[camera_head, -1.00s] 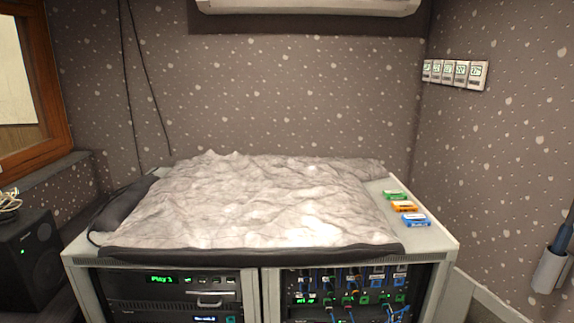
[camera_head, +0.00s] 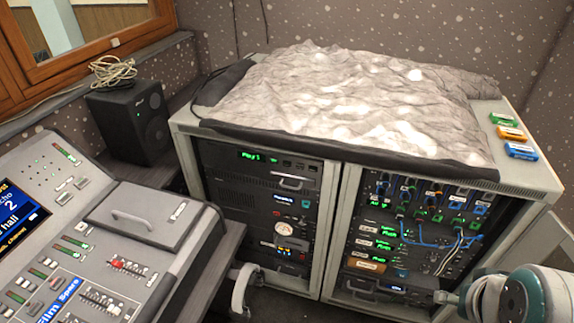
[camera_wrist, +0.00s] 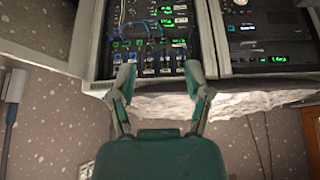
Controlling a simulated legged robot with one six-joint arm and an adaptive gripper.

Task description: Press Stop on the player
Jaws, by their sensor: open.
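The player (camera_head: 258,160) is the top unit in the left bay of the rack, with a green "Play 1" display and small dark buttons at its right. It also shows at the right of the wrist view (camera_wrist: 272,57), upside down. I cannot read which button is Stop. My gripper (camera_wrist: 160,78) is open and empty in the wrist view, its two fingers spread in front of the right bay's patch panel, apart from the player. In the head view only part of my arm shows at the lower right; the fingertips cannot be made out.
A crumpled grey cover (camera_head: 350,105) lies on the rack. Blue cables (camera_head: 420,240) hang across the right bay. A mixing desk (camera_head: 100,240) stands at the lower left, and a black speaker (camera_head: 133,122) behind it. Small coloured boxes (camera_head: 511,135) lie on the rack's right edge.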

